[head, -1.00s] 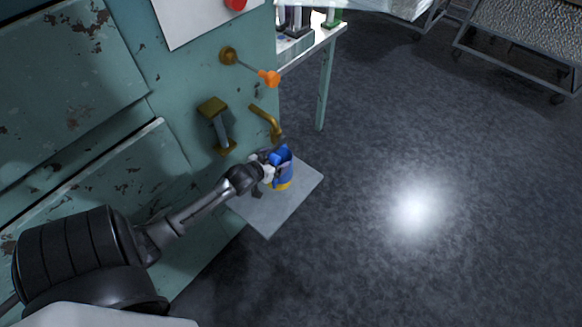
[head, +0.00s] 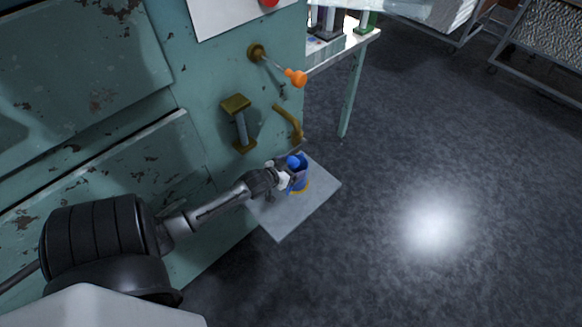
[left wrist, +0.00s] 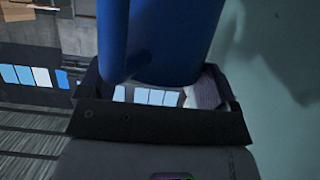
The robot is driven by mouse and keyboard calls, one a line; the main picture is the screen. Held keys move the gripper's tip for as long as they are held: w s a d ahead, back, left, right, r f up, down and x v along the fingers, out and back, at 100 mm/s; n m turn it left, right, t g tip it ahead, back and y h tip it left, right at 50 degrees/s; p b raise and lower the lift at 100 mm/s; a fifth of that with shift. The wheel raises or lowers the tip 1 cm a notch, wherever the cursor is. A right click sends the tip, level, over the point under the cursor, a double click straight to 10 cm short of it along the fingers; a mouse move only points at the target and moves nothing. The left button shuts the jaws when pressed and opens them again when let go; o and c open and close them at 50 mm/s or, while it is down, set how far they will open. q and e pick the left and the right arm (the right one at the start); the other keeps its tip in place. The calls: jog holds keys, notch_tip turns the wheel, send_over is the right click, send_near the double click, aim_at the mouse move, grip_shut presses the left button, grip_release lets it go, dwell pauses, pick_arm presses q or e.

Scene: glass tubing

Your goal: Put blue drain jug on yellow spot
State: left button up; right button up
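The blue drain jug (head: 301,178) stands upright or nearly so on the grey plate (head: 277,226) in the head view. Part of the yellow spot (head: 305,187) shows at its foot; the jug hides the rest. My left gripper (head: 287,180) is at the jug's left side. In the left wrist view the blue jug body (left wrist: 168,40) and a narrower blue upright part (left wrist: 113,40) rise between my left fingers (left wrist: 150,92). Whether the fingers press on the jug is not clear. My right gripper is not in view.
A green cabinet (head: 218,180) stands beside the plate. A curved brass pipe (head: 292,122), a brass pedal (head: 240,122) and an orange-knobbed lever (head: 296,78) stick out from it above the plate. A table (head: 352,95) stands behind. The floor to the right is clear.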

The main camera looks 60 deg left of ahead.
pick_arm(q)
jog(key=shift+o, duration=1.3)
jog(key=shift+r, duration=0.1)
jog(key=p+v, duration=0.4)
jog(key=v, duration=0.3)
jog(key=s+d+m+g+h, duration=0.2)
jog(key=s+d+g+h, duration=0.15)
jog(key=d, duration=1.15)
jog(key=s+d+r+m+g, duration=0.3)
jog(key=s+d+r+g, duration=0.3)
jog(key=s+d, duration=0.3)
jog(key=d, duration=0.3)
jog(key=shift+s+d+h, duration=0.35)
